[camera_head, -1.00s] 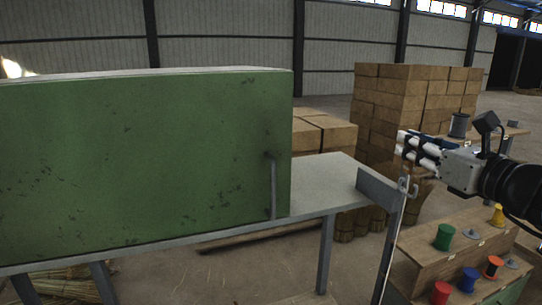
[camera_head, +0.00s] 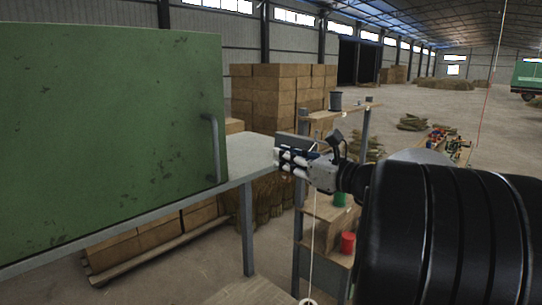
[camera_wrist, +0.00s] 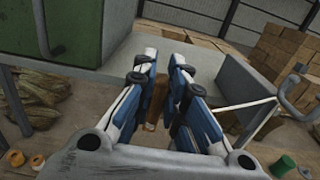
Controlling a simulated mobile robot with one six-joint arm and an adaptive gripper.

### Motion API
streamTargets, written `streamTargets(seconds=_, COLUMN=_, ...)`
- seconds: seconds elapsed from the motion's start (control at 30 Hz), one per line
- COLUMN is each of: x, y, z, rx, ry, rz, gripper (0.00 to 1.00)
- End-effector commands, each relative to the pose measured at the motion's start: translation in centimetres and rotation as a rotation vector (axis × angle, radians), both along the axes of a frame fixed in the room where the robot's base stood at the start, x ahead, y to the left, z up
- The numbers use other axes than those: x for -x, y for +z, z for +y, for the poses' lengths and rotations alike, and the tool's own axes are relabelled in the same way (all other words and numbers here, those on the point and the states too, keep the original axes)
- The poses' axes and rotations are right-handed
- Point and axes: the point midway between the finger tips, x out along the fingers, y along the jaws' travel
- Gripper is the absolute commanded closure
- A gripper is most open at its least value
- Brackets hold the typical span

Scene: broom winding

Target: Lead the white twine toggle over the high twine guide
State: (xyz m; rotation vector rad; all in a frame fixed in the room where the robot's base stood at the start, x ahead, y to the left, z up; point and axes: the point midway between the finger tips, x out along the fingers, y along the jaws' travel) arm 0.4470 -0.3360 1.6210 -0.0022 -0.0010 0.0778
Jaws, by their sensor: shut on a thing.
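My gripper (camera_head: 282,161) is at the right end of the grey bench in the head view, level with the grey bracket (camera_head: 297,142). White twine (camera_wrist: 245,106) runs from beside the fingers to the right, to the bent metal rod of the twine guide (camera_wrist: 292,82). In the head view the twine (camera_head: 313,235) hangs down below the gripper to a pale ring. The guide is largely hidden behind my gripper there.
A green cabinet (camera_head: 110,120) with a handle stands on the bench (camera_head: 250,155) at the left. A shelf post (camera_head: 364,135) and stepped shelves with spools, a green one (camera_head: 340,199) and a red one (camera_head: 348,242), stand behind my gripper.

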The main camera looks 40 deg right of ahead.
Motion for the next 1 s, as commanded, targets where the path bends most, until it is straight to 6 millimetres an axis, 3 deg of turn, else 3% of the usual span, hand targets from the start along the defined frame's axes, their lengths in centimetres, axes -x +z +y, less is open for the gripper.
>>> streamTargets(seconds=1.0, x=0.3, y=-14.1, z=4.0, rx=-0.001, ry=0.001, rz=0.0, gripper=1.0)
